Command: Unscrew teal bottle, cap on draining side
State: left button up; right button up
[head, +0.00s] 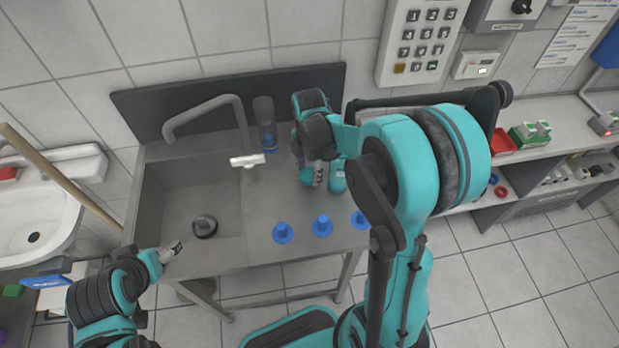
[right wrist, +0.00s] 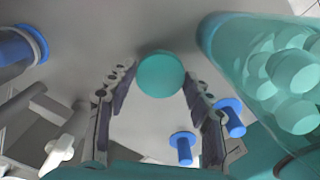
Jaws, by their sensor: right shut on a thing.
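My right gripper (head: 318,175) is over the draining side of the steel sink unit (head: 262,205). In the right wrist view its two fingers close on a round teal cap (right wrist: 160,75). A translucent teal bottle (right wrist: 290,75) with several round pale pieces inside stands beside the fingers; teal also shows right of the gripper in the head view (head: 338,180). I cannot tell whether the cap sits on a bottle, because the gripper hides what is below it. My left gripper (head: 172,252) is at the front edge of the sink basin, too small to read.
Several blue pegs (head: 322,226) stand along the front of the draining side. A dark cylinder with a blue ring (head: 265,122) stands at the back beside the tap (head: 238,100). A dark round object (head: 204,226) lies in the basin. The draining surface between tap and pegs is clear.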

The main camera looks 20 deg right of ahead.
aim_at(309, 174)
jog(key=shift+f+b, duration=0.35)
jog(key=shift+f, duration=1.1)
jog(key=shift+f, duration=0.1)
jog(key=o, duration=1.3)
